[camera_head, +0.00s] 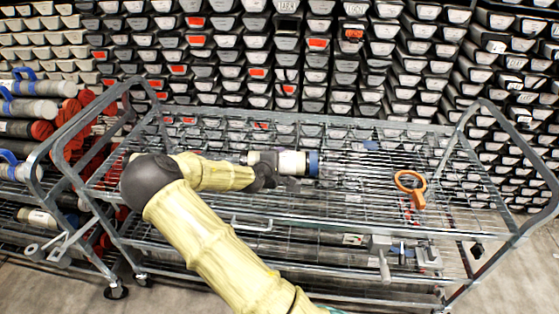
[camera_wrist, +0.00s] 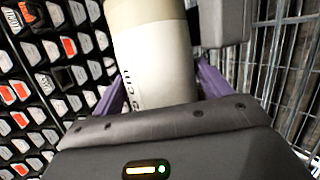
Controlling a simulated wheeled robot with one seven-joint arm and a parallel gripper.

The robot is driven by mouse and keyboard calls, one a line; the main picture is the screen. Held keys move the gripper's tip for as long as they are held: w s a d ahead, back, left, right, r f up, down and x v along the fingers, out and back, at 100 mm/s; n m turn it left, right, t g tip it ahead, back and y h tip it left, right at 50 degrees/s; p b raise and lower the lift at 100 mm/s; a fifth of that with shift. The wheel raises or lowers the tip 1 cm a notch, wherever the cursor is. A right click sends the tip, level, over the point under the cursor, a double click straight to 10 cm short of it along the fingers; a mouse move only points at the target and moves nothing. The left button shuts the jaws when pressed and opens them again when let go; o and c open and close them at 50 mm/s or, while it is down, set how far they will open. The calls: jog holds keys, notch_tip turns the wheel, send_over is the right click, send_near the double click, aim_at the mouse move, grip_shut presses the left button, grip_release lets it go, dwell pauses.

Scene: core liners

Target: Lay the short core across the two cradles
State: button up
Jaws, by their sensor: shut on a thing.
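The short core (camera_head: 292,162) is a pale cylinder with a blue end on the right and a dark part toward the left. It is over the cart's upper wire shelf. My gripper (camera_head: 266,174) is shut on it. In the wrist view the core (camera_wrist: 152,60), cream above and white with dark print below, lies between the purple fingers of my gripper (camera_wrist: 160,88). A grey block (camera_wrist: 222,22) stands beside the core there; I cannot tell whether it is a cradle. The two cradles cannot be made out clearly, and whether the core touches a support is unclear.
The metal cart's upper shelf (camera_head: 350,208) has free room on the right around an orange-handled tool (camera_head: 410,188). Grey metal parts (camera_head: 380,248) sit lower down. A rack of tubes (camera_head: 30,108) stands at left, and trays (camera_head: 310,85) fill the back.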

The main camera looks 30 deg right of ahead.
jog(key=shift+w+f, duration=0.1)
dwell(0.4)
jog(key=o, duration=2)
jog(key=shift+f, duration=0.15)
jog(key=shift+o, duration=0.2)
jog(key=shift+s+a+r, duration=0.15)
jog(key=shift+s+r, duration=0.05)
jog(key=shift+r, duration=0.25)
jog(key=v, duration=1.1)
jog(key=shift+s+a, duration=0.25)
